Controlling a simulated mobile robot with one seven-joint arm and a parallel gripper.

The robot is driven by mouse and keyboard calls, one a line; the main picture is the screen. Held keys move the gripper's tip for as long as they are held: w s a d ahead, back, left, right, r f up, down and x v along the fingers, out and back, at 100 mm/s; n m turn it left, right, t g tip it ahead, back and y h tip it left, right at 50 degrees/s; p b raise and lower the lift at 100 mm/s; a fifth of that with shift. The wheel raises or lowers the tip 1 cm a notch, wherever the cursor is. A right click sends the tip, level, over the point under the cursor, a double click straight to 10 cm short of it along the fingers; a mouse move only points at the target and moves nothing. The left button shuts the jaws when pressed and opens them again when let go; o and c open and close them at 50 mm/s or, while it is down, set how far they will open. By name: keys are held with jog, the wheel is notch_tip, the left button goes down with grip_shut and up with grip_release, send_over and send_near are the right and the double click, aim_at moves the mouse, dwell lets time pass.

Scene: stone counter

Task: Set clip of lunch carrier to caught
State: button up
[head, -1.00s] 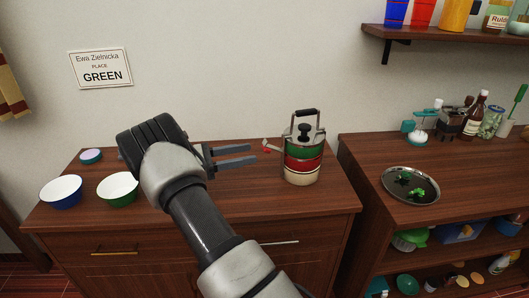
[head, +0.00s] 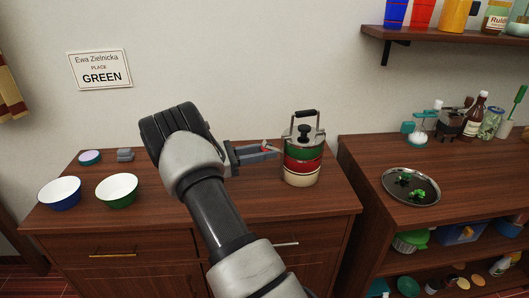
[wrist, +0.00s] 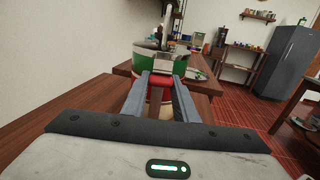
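The lunch carrier (head: 302,165) stands upright on the wooden cabinet, with green, red and cream tiers, a metal frame and a dark top handle. It also shows in the wrist view (wrist: 158,62), straight ahead of the fingers. Its clip (head: 266,147), a small lever with a red tip, sticks out on the left side, partly hidden by my fingers. My gripper (head: 272,152) is at the carrier's left side, fingertips around or beside the clip. In the wrist view the fingers (wrist: 161,84) are apart, with red between them; whether they touch the clip I cannot tell.
A blue bowl (head: 60,193), a green bowl (head: 117,190), a lilac-topped round item (head: 90,157) and a grey item (head: 125,155) are on the left. Right of a gap, another cabinet holds a metal tray (head: 411,196) and bottles. A wall shelf (head: 440,38) hangs above.

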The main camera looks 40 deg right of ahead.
jog(key=shift+r, duration=0.15)
jog(key=shift+c, duration=0.4)
jog(key=shift+r+y+p, duration=0.3)
jog(key=shift+y+p, duration=0.1)
jog(key=shift+p, duration=0.5)
jog(key=r+t+y+p, duration=0.1)
jog(key=y+p, duration=0.1)
jog(key=p, duration=0.1)
jog(key=shift+d+r+p, duration=0.2)
jog(key=shift+p, duration=0.15)
jog(key=y+p, duration=0.1)
jog(key=p, duration=0.1)
jog(key=r+t+y+p, duration=0.1)
jog(key=p, duration=0.1)
jog(key=d+y+p, duration=0.1)
jog(key=y+p, duration=0.1)
jog(key=p, duration=0.1)
jog(key=shift+s+r+t, duration=0.3)
jog(key=y+p, duration=0.1)
jog(key=p, duration=0.1)
jog(key=d+t+y+p, duration=0.1)
jog(key=y+p, duration=0.1)
jog(key=shift+s+r, duration=0.15)
jog(key=shift+r, duration=0.05)
jog(key=shift+s+d+f+t+y+p, duration=0.1)
jog(key=shift+d+t+y+p, duration=0.2)
jog(key=shift+y+p, duration=0.6)
jog(key=shift+f, duration=0.1)
